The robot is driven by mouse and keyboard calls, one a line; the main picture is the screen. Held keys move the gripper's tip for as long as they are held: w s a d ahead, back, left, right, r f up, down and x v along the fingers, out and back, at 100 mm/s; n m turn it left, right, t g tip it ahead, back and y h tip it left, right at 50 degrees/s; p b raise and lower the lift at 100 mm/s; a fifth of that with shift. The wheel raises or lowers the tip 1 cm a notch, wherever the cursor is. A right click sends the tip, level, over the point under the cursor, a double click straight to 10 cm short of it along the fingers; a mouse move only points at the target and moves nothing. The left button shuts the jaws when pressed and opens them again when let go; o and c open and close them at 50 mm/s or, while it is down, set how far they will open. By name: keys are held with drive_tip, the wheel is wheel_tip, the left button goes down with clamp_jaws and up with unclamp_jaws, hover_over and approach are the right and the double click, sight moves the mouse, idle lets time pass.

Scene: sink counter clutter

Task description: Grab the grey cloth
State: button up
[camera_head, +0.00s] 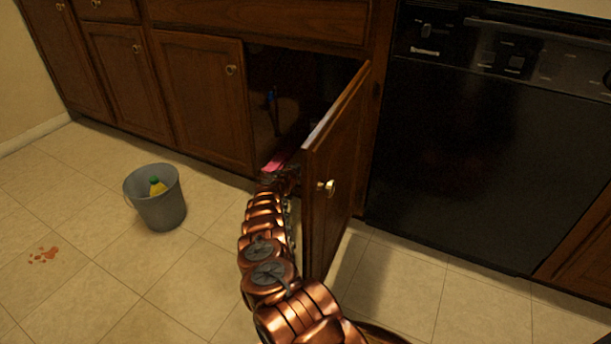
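I do not see a grey cloth in this view. My copper-coloured arm reaches from the bottom of the picture to the open cabinet under the sink. My gripper (274,180) is at the cabinet's opening, left of the open door. It is small, dark and partly hidden, so I cannot tell whether it is open or shut or holds anything. A pink item (277,160) shows just beyond it at the cabinet floor. The inside of the cabinet (285,85) is dark, and the door hides its right part.
The open wooden door (335,165) stands close to the right of my arm. A grey bucket (160,208) with a yellow, green-capped bottle (157,187) stands on the floor at left. A reddish spill (43,255) lies farther left. A black dishwasher (490,150) is at right.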

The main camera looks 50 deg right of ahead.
drive_tip(key=shift+c, duration=0.4)
drive_tip(key=c, duration=1.1)
drive_tip(key=shift+f, duration=0.1)
